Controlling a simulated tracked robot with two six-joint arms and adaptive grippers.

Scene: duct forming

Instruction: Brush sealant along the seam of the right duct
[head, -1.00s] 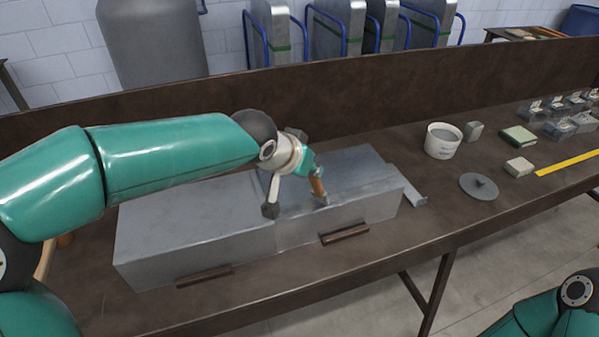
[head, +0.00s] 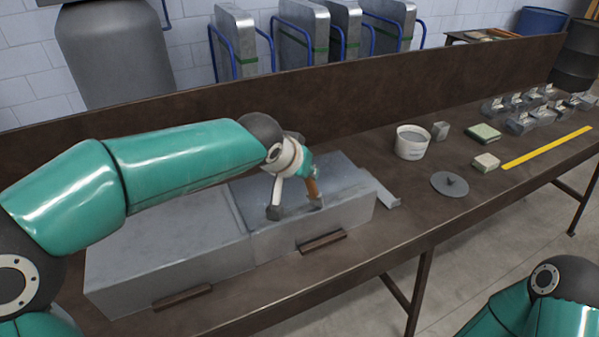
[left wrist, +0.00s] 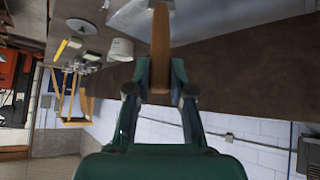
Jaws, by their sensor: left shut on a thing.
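The right duct (head: 345,216) is a grey metal box on the bench, end to end with the left duct (head: 165,245). My left gripper (head: 295,205) is over the right duct's top, near its front edge. It is shut on a brush (head: 312,187) with a wooden handle. The brush head points down at the duct top; I cannot tell whether it touches. In the left wrist view the handle (left wrist: 160,45) runs between the fingers (left wrist: 158,92). The arm and gripper hide part of the top, and I cannot make out a sealant line. My right gripper is out of view.
A pale sealant pot (head: 411,145) stands open right of the ducts, with its round grey lid (head: 450,183) nearby. Small blocks (head: 486,163), a yellow strip (head: 545,148) and several metal parts lie further right. A raised board (head: 330,105) runs along the bench back.

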